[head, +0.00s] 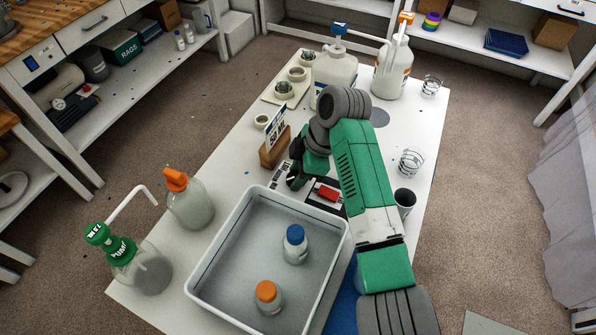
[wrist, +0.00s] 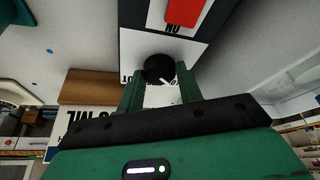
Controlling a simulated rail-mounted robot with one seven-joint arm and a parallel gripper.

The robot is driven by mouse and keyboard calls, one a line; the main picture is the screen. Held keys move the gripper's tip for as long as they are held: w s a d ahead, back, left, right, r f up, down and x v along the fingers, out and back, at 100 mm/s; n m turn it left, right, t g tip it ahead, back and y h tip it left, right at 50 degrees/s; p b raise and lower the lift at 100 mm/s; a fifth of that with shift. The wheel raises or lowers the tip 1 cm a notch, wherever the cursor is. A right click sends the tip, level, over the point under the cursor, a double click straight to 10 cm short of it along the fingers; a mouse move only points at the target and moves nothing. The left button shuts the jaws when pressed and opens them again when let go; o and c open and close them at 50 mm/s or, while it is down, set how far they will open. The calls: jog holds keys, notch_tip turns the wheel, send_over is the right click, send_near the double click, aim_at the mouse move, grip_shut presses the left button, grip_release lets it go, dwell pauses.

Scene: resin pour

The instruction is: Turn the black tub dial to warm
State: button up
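The black dial (wrist: 160,68) stands on a white control panel (wrist: 135,50) in the wrist view. My gripper (wrist: 160,88) has one green finger on each side of the dial, with the dial filling the space between them. The fingers look shut on it. The dial's pointer and most of the printing around it are hidden or too small to read. In the head view my arm reaches over the panel (head: 271,193) beside the white tub (head: 210,245). A red switch (head: 328,192) is on the panel; it also shows in the wrist view (wrist: 185,12).
The tub holds a blue-capped bottle (head: 295,244) and an orange-capped bottle (head: 268,297). A wooden block with a sign (head: 274,150) stands close to my gripper. Pump bottles (head: 140,265) stand at the front left. A dark cup (head: 404,201) and glasses (head: 411,162) are on the right.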

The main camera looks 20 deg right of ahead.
jog(key=shift+c, duration=1.4)
jog(key=shift+r+p, duration=0.15)
jog(key=shift+p, duration=0.3)
jog(key=shift+s+r+m+p, duration=0.1)
jog(key=shift+r+m+p, duration=0.1)
jog(key=shift+m+p, duration=0.65)
jog(key=m+p, duration=0.1)
jog(key=p, duration=0.2)
jog(key=shift+a+r+t, duration=0.1)
jog(key=shift+t, duration=0.3)
jog(key=m+p, duration=0.2)
jog(key=p, duration=0.1)
jog(key=m+t+h+p, duration=0.1)
jog(key=m+p, duration=0.1)
jog(key=p, duration=0.1)
jog(key=shift+s+a+h, duration=0.1)
jog(key=shift+h, duration=0.2)
jog(key=shift+f+m+t+h+p, duration=0.2)
jog(key=shift+m+h+p, duration=0.1)
jog(key=shift+m+p, duration=0.55)
jog(key=shift+f+m+t+h+p, duration=0.2)
jog(key=shift+m+h+p, duration=0.1)
jog(key=shift+m+p, duration=0.55)
